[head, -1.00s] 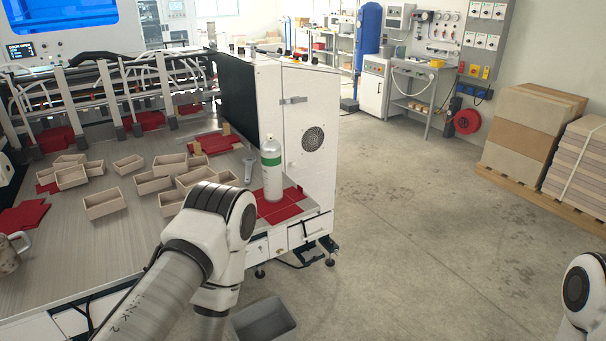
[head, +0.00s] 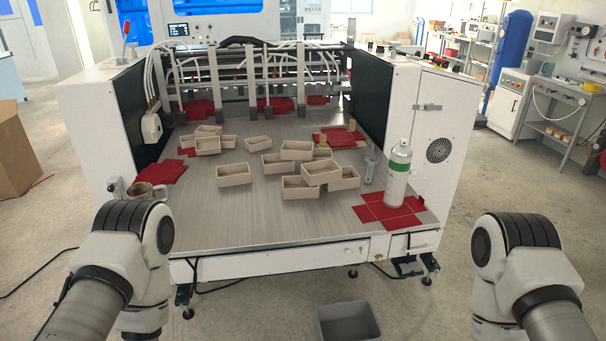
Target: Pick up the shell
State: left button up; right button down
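Several tan open-topped box shells lie on the machine's flat bed (head: 260,222). One box shell (head: 234,175) sits alone, left of the middle. A cluster to its right includes a front shell (head: 300,187) and another (head: 343,186), close together or overlapping. A further group (head: 208,146) is at the back left. My arms come in at the lower left and lower right, in front of the bed. Both grippers are out of the picture, and no shell is seen being held.
A white and green bottle (head: 397,172) stands on a red cross-shaped sheet (head: 376,211) at the right. A metal tool (head: 371,167) is beside it. A mug (head: 140,191) is at the left edge. A grey bin (head: 348,322) is on the floor. The bed's front middle is clear.

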aim_at(317, 173)
jog(key=i+l+u, duration=0.15)
jog(key=l, duration=0.2)
jog(key=i+l+u, duration=0.1)
jog(key=l, duration=0.25)
jog(key=i+l+u, duration=0.25)
jog(key=i+l, duration=0.15)
jog(key=l, duration=0.35)
jog(key=i+l+u, duration=0.15)
jog(key=l, duration=0.25)
jog(key=l+u, duration=0.15)
jog(key=l, duration=0.25)
jog(key=i, duration=0.05)
